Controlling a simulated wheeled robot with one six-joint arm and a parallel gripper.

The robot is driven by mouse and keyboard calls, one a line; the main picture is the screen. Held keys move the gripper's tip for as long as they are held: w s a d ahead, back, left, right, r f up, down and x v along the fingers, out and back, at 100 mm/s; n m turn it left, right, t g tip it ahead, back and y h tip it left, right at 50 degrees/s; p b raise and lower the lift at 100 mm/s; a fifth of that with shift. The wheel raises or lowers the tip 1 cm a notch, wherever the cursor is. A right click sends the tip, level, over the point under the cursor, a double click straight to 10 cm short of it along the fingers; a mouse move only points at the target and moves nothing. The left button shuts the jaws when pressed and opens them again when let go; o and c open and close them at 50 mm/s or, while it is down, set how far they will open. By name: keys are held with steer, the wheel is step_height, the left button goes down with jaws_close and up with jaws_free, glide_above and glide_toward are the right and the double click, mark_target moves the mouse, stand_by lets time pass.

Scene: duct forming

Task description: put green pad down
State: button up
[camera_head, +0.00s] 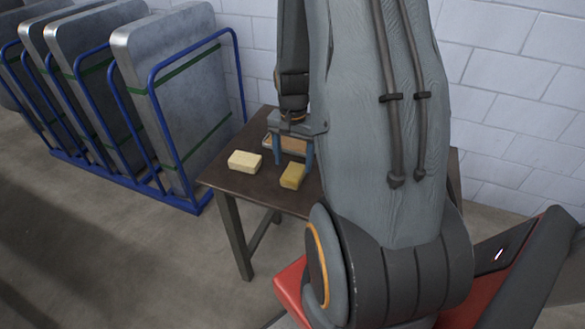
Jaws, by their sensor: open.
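My gripper (293,165) points down over the dark brown table, with its two blue-grey fingers spread apart. A mustard-yellow pad (292,177) lies on the table just below and between the fingertips; I cannot tell whether a finger touches it. A pale cream pad (245,162) lies flat to the left, apart from the gripper. No pad looks clearly green; the mustard one is the darker of the two.
The table (235,187) has bare room at its front left; my arm hides its right part. A blue rack (160,120) holding large grey metal panels stands close on the left. A white block wall (510,90) is behind.

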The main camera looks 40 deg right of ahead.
mark_target(293, 172)
step_height(293, 172, up, 8)
steer(key=f+b, duration=0.1)
steer(key=b, duration=0.1)
steer(key=s+a+r+n, duration=0.1)
steer(key=s+a+n, duration=0.2)
steer(key=a+n, duration=0.3)
steer(key=s+a+r+n+t, duration=0.1)
steer(key=a+n, duration=0.5)
steer(key=a, duration=0.8)
steer(key=shift+s+a+r, duration=0.4)
steer(key=shift+s+r, duration=0.3)
steer(key=shift+s, duration=0.35)
steer(key=shift+o, duration=0.5)
